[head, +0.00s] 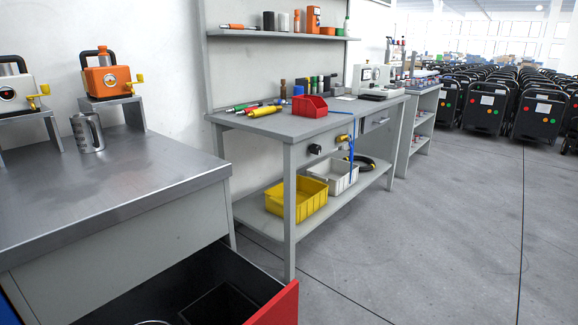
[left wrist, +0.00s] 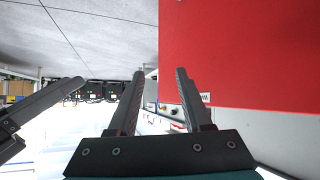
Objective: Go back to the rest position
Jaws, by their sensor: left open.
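My left gripper (left wrist: 161,75) shows in the left wrist view with its two dark fingers apart and nothing between them. The red drawer front (left wrist: 235,55) fills the upper right of that view, beside and behind the right finger; I cannot tell whether they touch. A dark finger-like part (left wrist: 42,105) at the left edge of that view may belong to my right gripper; its opening cannot be made out. Neither gripper shows in the head view. There the drawer's red front (head: 280,306) stands pulled out at the bottom, with a dark box (head: 220,305) inside.
The metal-topped bench (head: 110,185) at left holds a steel mug (head: 88,133) and an orange device (head: 107,80) on a stand. A grey workbench (head: 290,125) carries a red bin (head: 309,106), with a yellow crate (head: 297,200) below.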

